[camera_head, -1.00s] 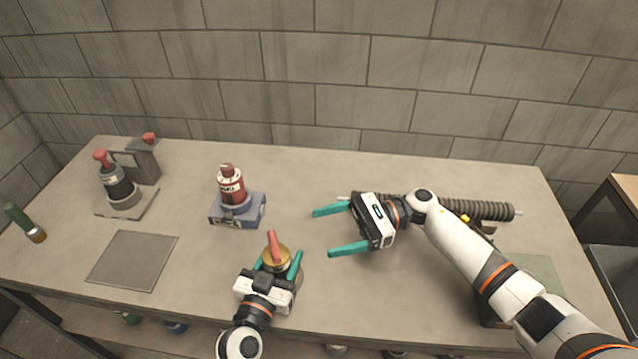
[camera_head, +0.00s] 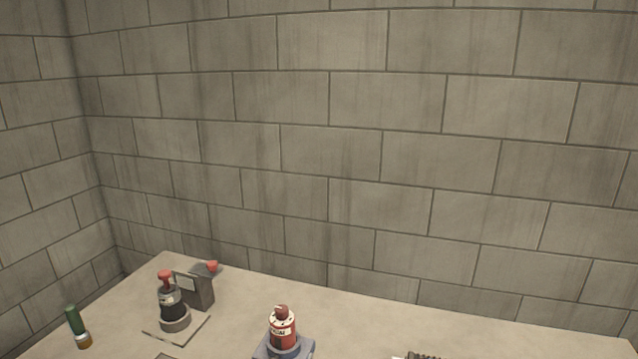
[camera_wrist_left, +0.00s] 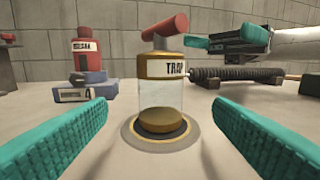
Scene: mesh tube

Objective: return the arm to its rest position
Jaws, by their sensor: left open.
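My left gripper (camera_wrist_left: 158,138) shows in the left wrist view as two teal fingers, spread open. Between and beyond them a clear jar with gold bands, a red T-handle and a "TRAP" label (camera_wrist_left: 162,90) stands upright on a round grey base, not gripped. My right gripper (camera_wrist_left: 215,43) shows at the upper right of that view, above the table, with a teal finger pointing left; I cannot tell its opening. Neither gripper shows in the head view.
A red bottle (camera_head: 283,328) stands on a blue block (camera_wrist_left: 85,92). A black bottle with a red top (camera_head: 172,305), a grey box (camera_head: 196,289) and a green-handled tool (camera_head: 76,327) are on the table's left. A ribbed dark tube (camera_wrist_left: 236,75) lies at the back right. A block wall (camera_head: 330,130) stands behind.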

